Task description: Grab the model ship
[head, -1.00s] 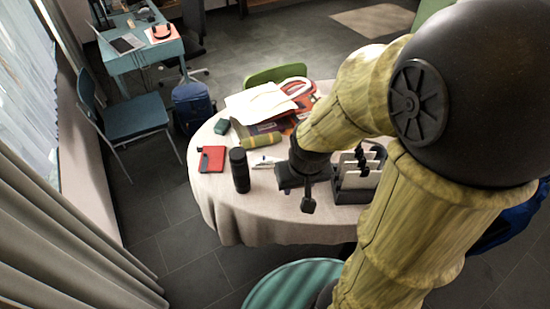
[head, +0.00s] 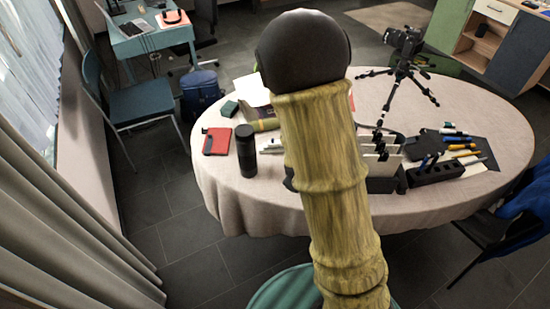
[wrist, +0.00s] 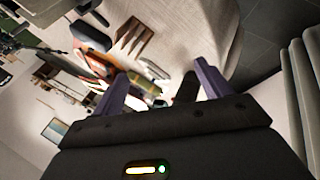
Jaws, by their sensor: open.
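I cannot make out the model ship for certain in either view. A small pale object (head: 270,146) lies on the table right of the black bottle (head: 247,150), partly hidden by my arm; I cannot tell what it is. In the wrist view my gripper (wrist: 161,73) is open, its two purple fingers wide apart with nothing held. Blurred table items show beyond the fingers, among them a dark cylinder (wrist: 187,88). In the head view my arm hides the gripper and the middle of the table.
The round table (head: 228,205) bears a red notebook (head: 216,141), a dark organizer (head: 385,180), a pen holder (head: 436,173), several pens and a camera tripod (head: 402,72). A blue chair (head: 140,105) stands at left. The table's right rear area is fairly clear.

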